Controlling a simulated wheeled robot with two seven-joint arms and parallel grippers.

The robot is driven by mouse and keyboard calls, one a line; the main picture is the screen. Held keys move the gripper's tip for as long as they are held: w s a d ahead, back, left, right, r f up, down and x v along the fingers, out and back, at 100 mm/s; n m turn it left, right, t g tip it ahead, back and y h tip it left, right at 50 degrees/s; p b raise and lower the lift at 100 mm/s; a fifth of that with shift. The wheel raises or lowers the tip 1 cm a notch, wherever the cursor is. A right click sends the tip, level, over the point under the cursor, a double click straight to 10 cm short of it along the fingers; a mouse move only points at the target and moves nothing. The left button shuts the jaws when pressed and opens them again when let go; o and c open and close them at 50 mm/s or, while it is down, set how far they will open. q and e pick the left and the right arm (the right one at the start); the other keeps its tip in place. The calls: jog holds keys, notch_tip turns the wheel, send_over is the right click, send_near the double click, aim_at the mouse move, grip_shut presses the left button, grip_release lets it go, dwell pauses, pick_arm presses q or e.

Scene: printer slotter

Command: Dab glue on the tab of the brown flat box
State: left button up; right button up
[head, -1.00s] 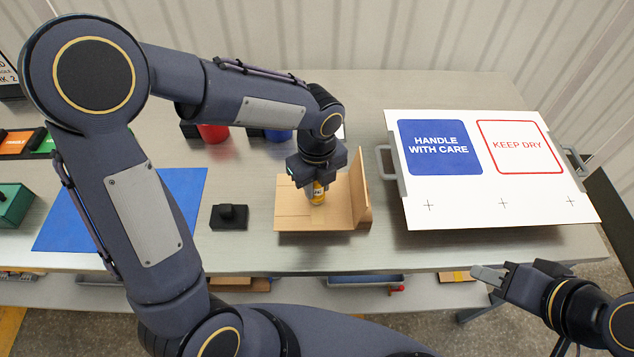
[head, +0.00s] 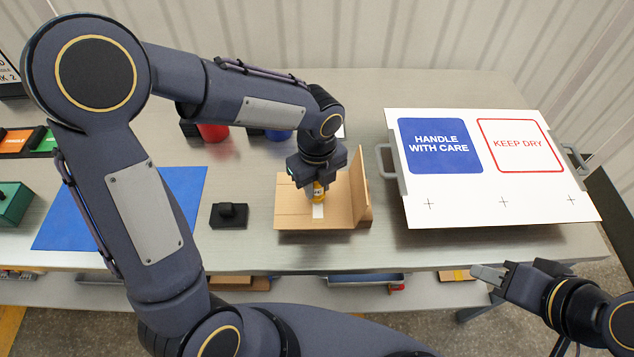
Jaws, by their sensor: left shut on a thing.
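The brown flat box (head: 295,212) lies on the grey table in the middle of the head view, with one panel standing up along its right side. A white patch (head: 318,211) shows on its flat part, just below the glue bottle. My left gripper (head: 316,184) is shut on a small yellow-orange glue bottle (head: 319,195) and holds it pointing down over the box. Whether the tip touches the box cannot be told. My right gripper (head: 488,277) is at the lower right, away from the box and in front of the table edge; its jaw gap is not clear.
A white board with printed labels (head: 500,200) and grey handles lies to the right. A black block (head: 229,216) sits left of the box, beside a blue mat (head: 75,225). Red (head: 213,132) and blue items stand behind my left arm. Bare table lies in front of the box.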

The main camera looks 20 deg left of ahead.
pick_arm(q)
jog(key=shift+f, duration=0.1)
dwell(0.3)
notch_tip(320, 180, up, 7)
jog(key=p, duration=0.6)
dwell(0.4)
